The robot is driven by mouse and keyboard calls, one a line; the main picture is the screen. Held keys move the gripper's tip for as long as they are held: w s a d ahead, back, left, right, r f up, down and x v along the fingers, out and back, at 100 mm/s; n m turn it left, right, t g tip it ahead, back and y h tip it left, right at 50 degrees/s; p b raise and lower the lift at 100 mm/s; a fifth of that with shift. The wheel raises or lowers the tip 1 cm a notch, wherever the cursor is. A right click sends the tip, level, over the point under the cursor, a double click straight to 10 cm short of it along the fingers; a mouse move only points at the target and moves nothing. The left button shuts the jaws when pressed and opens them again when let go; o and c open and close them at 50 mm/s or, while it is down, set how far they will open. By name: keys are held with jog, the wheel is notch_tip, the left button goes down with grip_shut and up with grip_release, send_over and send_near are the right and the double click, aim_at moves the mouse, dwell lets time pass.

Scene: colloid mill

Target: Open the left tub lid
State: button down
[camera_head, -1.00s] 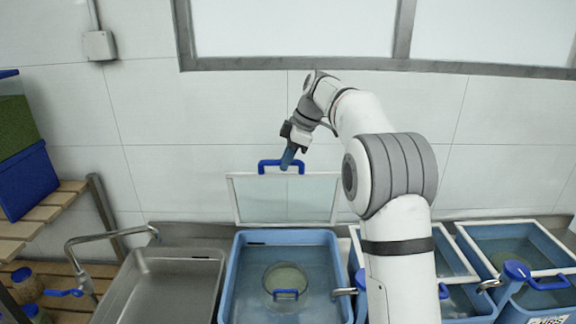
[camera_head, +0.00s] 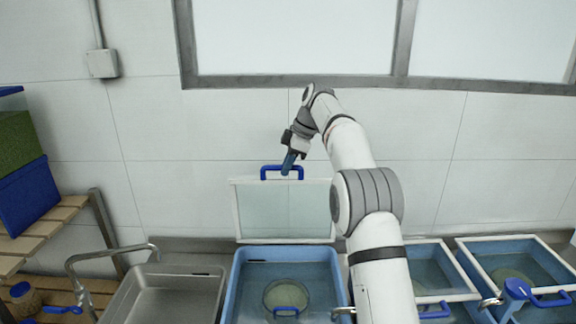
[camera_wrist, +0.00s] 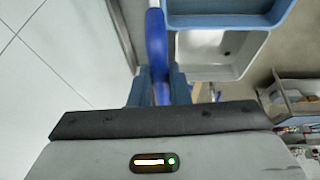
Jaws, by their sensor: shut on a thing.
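The left tub lid (camera_head: 284,212) is a clear panel in a white frame. It stands upright at the back edge of the left blue tub (camera_head: 230,290), against the tiled wall. Its blue handle (camera_head: 268,169) is at the top. My gripper (camera_head: 289,163) is shut on the right part of this handle. In the wrist view, the blue handle (camera_wrist: 156,45) runs between the two fingers of my gripper (camera_wrist: 158,85). The tub is open and holds water, with a round pale item with a blue handle (camera_head: 286,299) in it.
A metal sink (camera_head: 168,290) with a bent tap (camera_head: 105,252) is left of the tub. More blue tubs with white-framed lids (camera_head: 520,262) stand on the right. A wooden shelf (camera_head: 58,212) with blue boxes is at the far left.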

jog(key=shift+d+f, duration=0.1)
jog(key=shift+f, duration=0.45)
jog(key=c, duration=1.8)
grip_release()
jog(key=o, duration=0.3)
jog(key=shift+w+f, duration=0.1)
jog(key=shift+w, duration=0.35)
jog(key=shift+o, duration=0.7)
jog(key=shift+s, duration=0.1)
jog(key=shift+s+r, duration=0.2)
jog(key=shift+r, duration=0.15)
jog(key=shift+w+r, duration=0.2)
jog(key=v, duration=0.6)
jog(key=shift+s+d+r, duration=0.1)
jog(key=shift+d+r, duration=0.05)
jog(key=shift+r, duration=0.1)
jog(key=shift+s+d+r, duration=0.15)
jog(key=shift+r, duration=0.2)
